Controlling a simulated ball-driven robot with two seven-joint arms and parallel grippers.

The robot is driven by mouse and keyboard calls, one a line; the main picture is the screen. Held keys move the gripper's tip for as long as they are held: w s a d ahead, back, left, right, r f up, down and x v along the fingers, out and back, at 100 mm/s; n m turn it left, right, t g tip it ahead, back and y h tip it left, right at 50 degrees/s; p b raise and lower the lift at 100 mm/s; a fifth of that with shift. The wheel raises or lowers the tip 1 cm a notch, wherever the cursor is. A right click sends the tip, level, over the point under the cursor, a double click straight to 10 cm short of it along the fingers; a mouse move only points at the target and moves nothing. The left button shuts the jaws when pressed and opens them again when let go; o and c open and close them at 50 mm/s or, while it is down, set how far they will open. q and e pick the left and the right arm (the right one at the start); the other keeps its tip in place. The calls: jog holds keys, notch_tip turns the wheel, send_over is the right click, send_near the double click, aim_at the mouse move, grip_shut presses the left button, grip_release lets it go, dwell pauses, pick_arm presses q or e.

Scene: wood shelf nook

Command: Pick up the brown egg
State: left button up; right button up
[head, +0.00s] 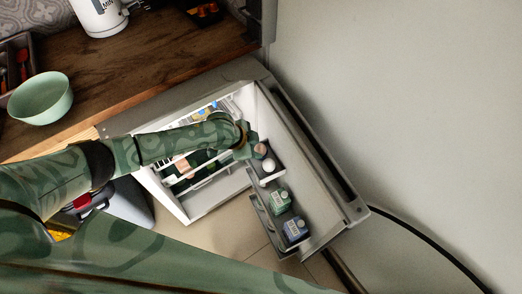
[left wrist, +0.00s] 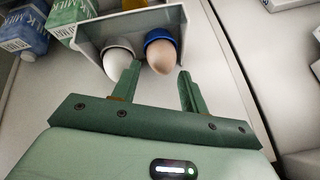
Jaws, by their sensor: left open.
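The brown egg (left wrist: 162,58) sits upright in a blue cup (left wrist: 157,36) in the fridge door bin (left wrist: 92,42). A white egg (left wrist: 117,63) stands in a grey cup just left of it in the left wrist view. In the head view the brown egg (head: 261,150) is partly hidden by my gripper, and the white egg (head: 268,166) shows below it. My left gripper (left wrist: 160,70) is open and empty. Its fingertips lie at the near side of the brown egg, one toward each side; contact cannot be told. My right gripper is out of view.
Green (head: 280,200) and blue (head: 294,228) milk cartons stand in the lower door bin. The open fridge door (head: 325,185) bounds the right side, with the stocked fridge interior to the left. A green bowl (head: 41,97) and white kettle (head: 98,17) are on the wooden counter (head: 130,75).

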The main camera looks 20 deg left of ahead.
aim_at(259, 148)
pick_arm(q)
jog(key=b+x, duration=0.1)
jog(key=x, duration=0.2)
jog(key=shift+f, duration=0.1)
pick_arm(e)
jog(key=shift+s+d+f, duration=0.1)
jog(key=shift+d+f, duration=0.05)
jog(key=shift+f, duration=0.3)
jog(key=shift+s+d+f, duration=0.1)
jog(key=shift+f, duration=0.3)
pick_arm(q)
jog(key=c, duration=0.6)
jog(key=shift+c, duration=0.2)
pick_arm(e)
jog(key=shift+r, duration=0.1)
